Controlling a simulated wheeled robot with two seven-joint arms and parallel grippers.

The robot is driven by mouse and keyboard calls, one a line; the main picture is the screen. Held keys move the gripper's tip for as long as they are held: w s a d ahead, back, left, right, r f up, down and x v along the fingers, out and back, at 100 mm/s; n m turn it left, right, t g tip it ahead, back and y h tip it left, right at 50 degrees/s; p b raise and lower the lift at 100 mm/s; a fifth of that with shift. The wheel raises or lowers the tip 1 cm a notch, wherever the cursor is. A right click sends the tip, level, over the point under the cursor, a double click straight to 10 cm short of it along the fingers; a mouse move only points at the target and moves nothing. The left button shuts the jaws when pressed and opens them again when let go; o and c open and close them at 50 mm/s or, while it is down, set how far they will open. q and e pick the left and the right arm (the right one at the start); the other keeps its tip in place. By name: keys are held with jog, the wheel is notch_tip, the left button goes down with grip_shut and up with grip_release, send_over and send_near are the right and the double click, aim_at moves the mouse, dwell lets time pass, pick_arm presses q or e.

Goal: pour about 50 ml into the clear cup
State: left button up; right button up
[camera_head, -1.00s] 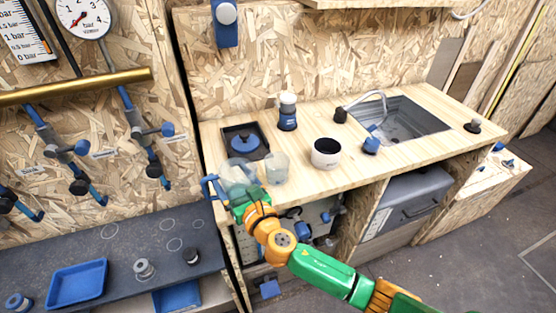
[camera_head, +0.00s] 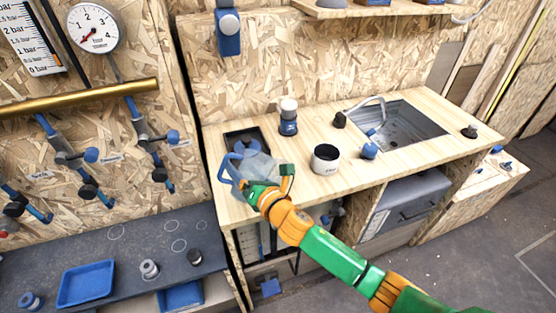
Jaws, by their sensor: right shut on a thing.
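A clear, see-through jug (camera_head: 259,166) with a blue handle (camera_head: 225,172) is at the front left of the wooden counter. My right gripper (camera_head: 270,184) is at its near side, with green fingers shut on it. The jug looks tilted, and I cannot make out any liquid in it. The clear cup is not separately visible; the jug and my gripper cover the place where it stood. My left gripper is not in view.
A white mug with a dark inside (camera_head: 325,159) stands right of my gripper. Behind are a blue and white grinder-like thing (camera_head: 288,118) and a dark square tray (camera_head: 232,137). A sink (camera_head: 405,130) is at the right. The counter's front edge is close below the gripper.

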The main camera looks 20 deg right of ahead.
jog(key=shift+w+d+r+m+p, duration=0.15)
jog(key=shift+r+p, duration=0.1)
jog(key=shift+r, duration=0.3)
jog(key=shift+s+d+r+m+p, duration=0.1)
jog(key=shift+r+m+p, duration=0.1)
jog(key=shift+r, duration=0.3)
jog(key=shift+f+m, duration=0.2)
jog(key=shift+m, duration=0.05)
jog(key=shift+r+m+y, duration=0.15)
jog(key=shift+m+y, duration=0.15)
notch_tip(320, 180, down, 2)
jog(key=shift+a+f+m+g+b, duration=0.15)
jog(key=shift+f+m+g+b, duration=0.2)
jog(key=shift+m+b, duration=0.6)
jog(key=shift+r+p, duration=0.4)
jog(key=shift+r, duration=0.2)
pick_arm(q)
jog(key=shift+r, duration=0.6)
pick_arm(e)
jog(key=shift+r+m+y, duration=0.15)
jog(key=shift+m+y, duration=0.15)
jog(key=shift+m, duration=0.25)
pick_arm(q)
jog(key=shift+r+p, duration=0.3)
jog(key=shift+p, duration=0.1)
pick_arm(e)
jog(key=shift+r+m+g, duration=0.35)
jog(key=shift+r+m, duration=0.15)
jog(key=shift+m, duration=0.3)
